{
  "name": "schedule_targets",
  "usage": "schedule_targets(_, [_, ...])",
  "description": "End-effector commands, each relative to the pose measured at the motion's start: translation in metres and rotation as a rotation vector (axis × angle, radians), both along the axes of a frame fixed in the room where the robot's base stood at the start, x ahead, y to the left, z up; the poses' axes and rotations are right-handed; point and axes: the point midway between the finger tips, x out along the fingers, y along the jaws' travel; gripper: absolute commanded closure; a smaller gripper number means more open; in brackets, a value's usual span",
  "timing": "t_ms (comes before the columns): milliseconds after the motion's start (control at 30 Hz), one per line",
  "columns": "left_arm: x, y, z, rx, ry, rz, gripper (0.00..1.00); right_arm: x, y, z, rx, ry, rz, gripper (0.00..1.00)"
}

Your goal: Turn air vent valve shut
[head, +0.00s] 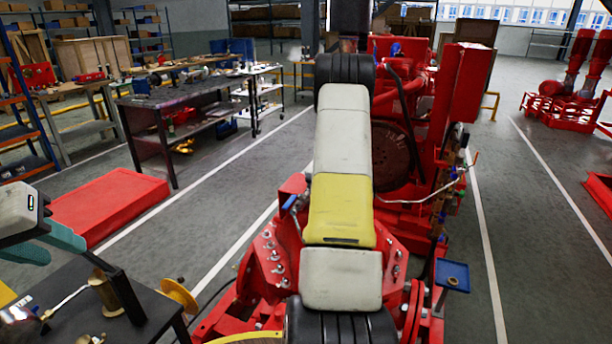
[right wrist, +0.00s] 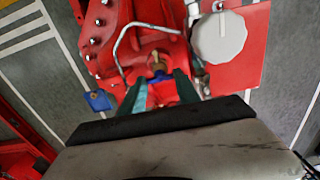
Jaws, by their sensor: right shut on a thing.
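In the right wrist view, the teal fingers of my right gripper (right wrist: 160,88) are shut on a small brass-coloured valve (right wrist: 158,66), which I take to be the air vent valve. It sits on the red pump casing (right wrist: 125,20); the fingers partly cover it, so I cannot tell how far it is turned. In the head view my right arm crosses the middle and hides this gripper and the valve. My left gripper (head: 46,245) is at the left edge, its teal fingers apart, with nothing seen between them.
A bent metal pipe (right wrist: 135,30) and a round white cap (right wrist: 218,38) are close to the valve. In the head view, a dark table (head: 60,290) with brass parts is below my left gripper. A red block (head: 105,200) lies on the floor.

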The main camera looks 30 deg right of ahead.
Motion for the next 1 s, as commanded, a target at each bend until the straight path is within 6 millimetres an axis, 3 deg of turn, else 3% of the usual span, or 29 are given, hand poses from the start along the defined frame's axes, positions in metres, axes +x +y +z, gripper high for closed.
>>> schedule_targets(33, [0.0, 0.0, 0.0, 0.0, 0.0, 0.0, 0.64, 0.001, 0.0, 0.001, -0.001, -0.003, -0.001, 1.0])
schedule_targets(67, [0.0, 0.0, 0.0, 0.0, 0.0, 0.0, 0.64, 0.001, 0.0, 0.001, -0.001, -0.003, -0.001, 0.6])
schedule_targets(167, [0.0, 0.0, 0.0, 0.0, 0.0, 0.0, 0.64, 0.001, 0.0, 0.001, -0.001, -0.003, -0.001, 0.4])
schedule_targets(567, [0.0, 0.0, 0.0, 0.0, 0.0, 0.0, 0.64, 0.001, 0.0, 0.007, -0.002, -0.003, 0.0, 0.4])
schedule_targets(1000, [0.0, 0.0, 0.0, 0.0, 0.0, 0.0, 0.64, 0.001, 0.0, 0.072, -0.002, -0.003, 0.001, 0.4])
